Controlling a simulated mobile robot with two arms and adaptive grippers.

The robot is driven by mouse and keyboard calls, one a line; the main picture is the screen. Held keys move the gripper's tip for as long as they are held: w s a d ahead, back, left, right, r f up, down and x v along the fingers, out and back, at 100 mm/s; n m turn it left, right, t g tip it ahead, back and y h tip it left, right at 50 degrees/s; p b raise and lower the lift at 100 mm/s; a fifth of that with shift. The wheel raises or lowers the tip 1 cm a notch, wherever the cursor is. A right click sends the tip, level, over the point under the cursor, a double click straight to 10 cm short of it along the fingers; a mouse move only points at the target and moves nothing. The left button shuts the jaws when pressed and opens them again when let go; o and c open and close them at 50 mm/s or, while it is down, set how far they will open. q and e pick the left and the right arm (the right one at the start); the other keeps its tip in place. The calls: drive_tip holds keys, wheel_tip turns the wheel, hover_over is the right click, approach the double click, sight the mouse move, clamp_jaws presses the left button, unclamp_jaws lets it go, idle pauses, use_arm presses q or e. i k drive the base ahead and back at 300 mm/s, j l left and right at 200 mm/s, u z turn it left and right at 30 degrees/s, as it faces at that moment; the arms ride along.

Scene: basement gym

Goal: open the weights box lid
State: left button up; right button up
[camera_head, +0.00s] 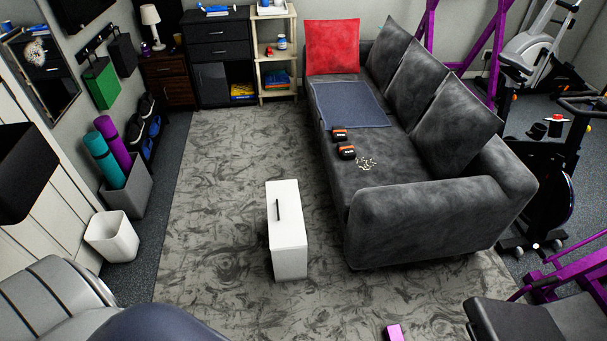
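A white box (289,255) stands on the patterned grey rug in the middle of the view; it looks like the weights box. Its long flat white top (290,212), which looks like the lid, appears shut. A thin black handle (278,210) sits on the top. The inside of the box is hidden. Neither of my grippers can be made out in this view.
A white bin (112,236) and rolled mats (104,160) are at left. Exercise machines (545,180) fill the right. Rug around the box is clear.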

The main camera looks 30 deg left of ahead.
sight(286, 219)
drive_tip(key=i+j+z, duration=0.1)
drive_tip(key=i+j, duration=0.15)
drive_tip(key=i+j+z, duration=0.1)
drive_tip(key=j, duration=0.25)
drive_tip(key=i+j+z, duration=0.1)
drive_tip(key=i+j, duration=0.2)
drive_tip(key=i+j+z, duration=0.1)
drive_tip(key=j, duration=0.3)
drive_tip(key=i+j+z, duration=0.15)
drive_tip(key=j, duration=0.25)
drive_tip(key=j+z, duration=0.15)
drive_tip(key=j, duration=0.45)
drive_tip(key=k+j+z, duration=0.15)
drive_tip(key=j, duration=0.4)
drive_tip(key=j+z, duration=0.15)
drive_tip(key=j, duration=0.45)
drive_tip(key=j+z, duration=0.2)
drive_tip(key=j, duration=0.6)
